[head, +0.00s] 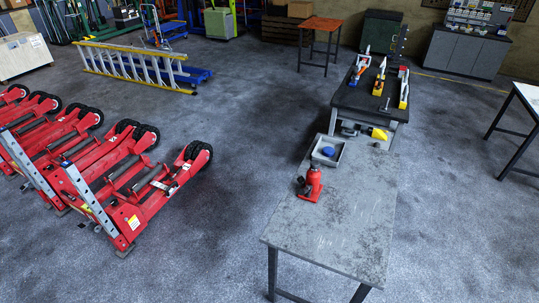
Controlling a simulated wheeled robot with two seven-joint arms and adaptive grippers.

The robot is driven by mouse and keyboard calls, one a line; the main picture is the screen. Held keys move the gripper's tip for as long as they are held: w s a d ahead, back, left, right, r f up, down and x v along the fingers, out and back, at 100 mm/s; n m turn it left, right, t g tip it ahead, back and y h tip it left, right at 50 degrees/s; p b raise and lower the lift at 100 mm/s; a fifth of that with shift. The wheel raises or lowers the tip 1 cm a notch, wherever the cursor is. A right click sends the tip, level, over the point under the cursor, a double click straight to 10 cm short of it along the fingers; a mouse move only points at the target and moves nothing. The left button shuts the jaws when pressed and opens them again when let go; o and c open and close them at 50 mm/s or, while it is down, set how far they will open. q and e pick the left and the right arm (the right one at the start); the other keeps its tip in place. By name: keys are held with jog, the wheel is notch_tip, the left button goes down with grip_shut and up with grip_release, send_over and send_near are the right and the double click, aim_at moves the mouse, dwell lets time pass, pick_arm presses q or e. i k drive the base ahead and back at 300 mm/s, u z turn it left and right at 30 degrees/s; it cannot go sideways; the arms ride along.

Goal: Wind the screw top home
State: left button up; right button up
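A small red bottle jack (311,184) stands upright on the grey worktable (345,225), near its left edge. A screw top at its upper end is too small to make out. A grey open tray (316,160) sits behind the jack on the same table, with a round blue item (328,152) in it. I cannot tell whether the blue item is a cap or something else. Neither of my grippers is in view.
A dark-topped bench (352,97) with several tools stands behind the worktable, with a yellow item (378,134) at its near end. Red trolley jacks (150,190) fill the left floor. A ladder (130,65) lies farther back. The table's front half is clear.

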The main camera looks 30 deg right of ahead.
aim_at(315, 164)
jog(key=u, duration=0.35)
jog(key=i, duration=1.25)
jog(key=z, duration=1.1)
jog(key=i, duration=0.45)
jog(key=z, duration=0.45)
